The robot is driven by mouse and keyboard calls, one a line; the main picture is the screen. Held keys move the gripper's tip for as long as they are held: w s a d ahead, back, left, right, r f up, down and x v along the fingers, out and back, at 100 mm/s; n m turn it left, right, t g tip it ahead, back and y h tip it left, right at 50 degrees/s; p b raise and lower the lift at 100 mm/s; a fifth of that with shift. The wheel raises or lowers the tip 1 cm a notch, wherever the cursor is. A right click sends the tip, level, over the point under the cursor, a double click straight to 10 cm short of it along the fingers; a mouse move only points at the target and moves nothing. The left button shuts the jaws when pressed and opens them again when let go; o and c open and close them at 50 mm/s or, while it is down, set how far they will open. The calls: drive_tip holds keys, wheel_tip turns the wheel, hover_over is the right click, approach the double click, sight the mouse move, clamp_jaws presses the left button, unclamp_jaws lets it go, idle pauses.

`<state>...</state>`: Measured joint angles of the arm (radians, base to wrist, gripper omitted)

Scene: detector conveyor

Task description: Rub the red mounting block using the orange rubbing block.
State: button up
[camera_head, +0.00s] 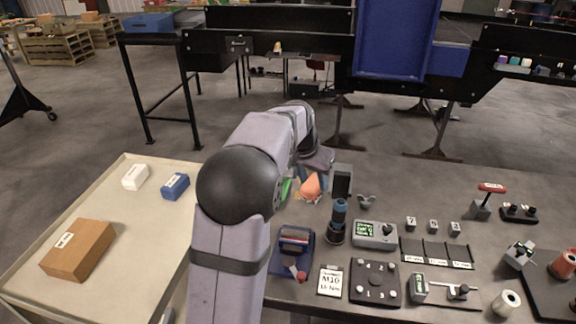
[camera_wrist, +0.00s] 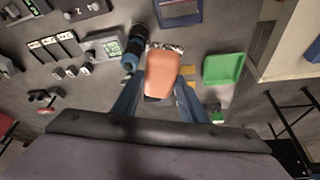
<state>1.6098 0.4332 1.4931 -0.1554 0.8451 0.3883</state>
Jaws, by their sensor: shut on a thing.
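The orange rubbing block (camera_head: 312,185) shows beyond my arm in the head view, over the dark table. In the wrist view the orange block (camera_wrist: 162,72) sits between the two blue fingers of my gripper (camera_wrist: 163,88), which is shut on it. In the head view my arm hides most of the gripper. I cannot make out a red mounting block with certainty. A red-orange rounded piece (camera_head: 565,263) stands on a dark plate at the far right, well away from my gripper. Whether the orange block touches anything below it cannot be told.
A dark blue cylinder (camera_head: 338,220) stands close right of the orange block. A green tray (camera_wrist: 224,68) and yellow pieces (camera_wrist: 188,74) lie beside it. A grey meter (camera_head: 374,235) and a button plate (camera_head: 375,283) crowd the table. A pale tray (camera_head: 150,215) holds boxes at left.

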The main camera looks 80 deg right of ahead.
sight(316, 192)
drive_tip(key=a, duration=0.1)
drive_tip(key=s+a+f, duration=0.1)
drive_tip(key=a, duration=0.1)
drive_tip(key=shift+s+a+f+p, duration=0.1)
drive_tip(key=shift+a+f+p, duration=0.05)
drive_tip(key=shift+p, duration=0.15)
drive_tip(key=f+n, duration=0.1)
drive_tip(key=w+f+n+t, duration=0.1)
drive_tip(key=f, duration=0.1)
drive_tip(key=a+f+n, duration=0.1)
drive_tip(key=shift+w+f+n+t, duration=0.15)
drive_tip(key=shift+w+n+t, duration=0.15)
drive_tip(key=shift+w+n, duration=0.1)
drive_tip(key=shift+f, duration=0.15)
